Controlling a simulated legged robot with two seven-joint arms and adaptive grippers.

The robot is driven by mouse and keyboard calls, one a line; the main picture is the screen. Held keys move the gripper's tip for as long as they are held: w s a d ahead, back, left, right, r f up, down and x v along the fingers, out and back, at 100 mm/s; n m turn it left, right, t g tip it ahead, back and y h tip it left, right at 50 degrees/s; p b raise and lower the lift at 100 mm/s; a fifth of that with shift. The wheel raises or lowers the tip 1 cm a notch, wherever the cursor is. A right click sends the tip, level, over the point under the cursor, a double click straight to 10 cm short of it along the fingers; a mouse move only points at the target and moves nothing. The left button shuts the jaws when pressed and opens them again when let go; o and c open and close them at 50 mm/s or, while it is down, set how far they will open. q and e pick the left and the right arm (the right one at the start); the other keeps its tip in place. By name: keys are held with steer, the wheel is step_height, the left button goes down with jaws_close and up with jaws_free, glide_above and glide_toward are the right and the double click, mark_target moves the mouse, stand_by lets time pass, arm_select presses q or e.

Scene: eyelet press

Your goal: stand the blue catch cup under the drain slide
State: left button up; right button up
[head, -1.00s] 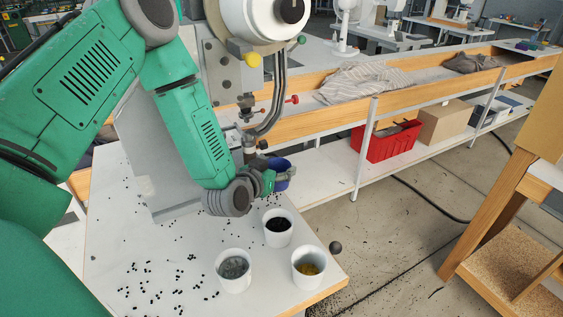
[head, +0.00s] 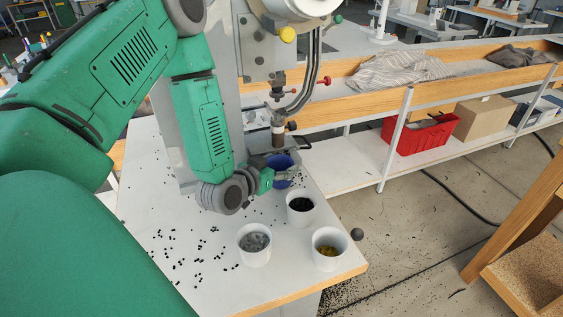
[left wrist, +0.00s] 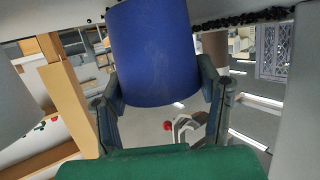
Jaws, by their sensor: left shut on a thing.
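The blue catch cup (head: 286,164) is upright in the head view, just below the press's tool head (head: 278,130) and close to the press column. It also fills the upper middle of the left wrist view (left wrist: 153,50). My left gripper (head: 275,179) is shut on it, with a finger on each side in the left wrist view (left wrist: 162,88). The cup's base is partly hidden by the gripper, so I cannot tell whether it touches the table. I cannot clearly make out the drain slide. My right gripper is not in view.
White cups of black pellets (head: 300,207), grey pieces (head: 254,245) and brass-coloured pieces (head: 329,249) stand near the white table's (head: 205,285) front right edge. Loose black pellets (head: 180,245) lie across the table.

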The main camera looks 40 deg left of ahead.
arm_select(q)
steer(key=shift+f, duration=0.25)
steer(key=shift+a+f, duration=0.1)
steer(key=shift+a, duration=0.15)
steer(key=shift+s+a+f, duration=0.1)
steer(key=shift+a+f, duration=0.1)
steer(key=shift+a, duration=0.5)
steer(key=o, duration=1)
steer(key=shift+o, duration=0.6)
steer(key=shift+d, duration=0.2)
steer(key=shift+d+r, duration=0.15)
steer(key=shift+d, duration=0.25)
steer(key=shift+r, duration=0.3)
steer(key=r+p, duration=0.1)
steer(key=a+r+p, duration=0.1)
steer(key=r+p, duration=0.3)
steer(key=r, duration=0.1)
steer(key=r+p, duration=0.1)
steer(key=shift+d+r+p, duration=0.2)
steer(key=shift+d+p, duration=0.05)
steer(key=shift+p, duration=0.1)
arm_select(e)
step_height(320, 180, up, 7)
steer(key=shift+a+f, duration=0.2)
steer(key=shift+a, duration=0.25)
arm_select(q)
steer(key=shift+a, duration=0.1)
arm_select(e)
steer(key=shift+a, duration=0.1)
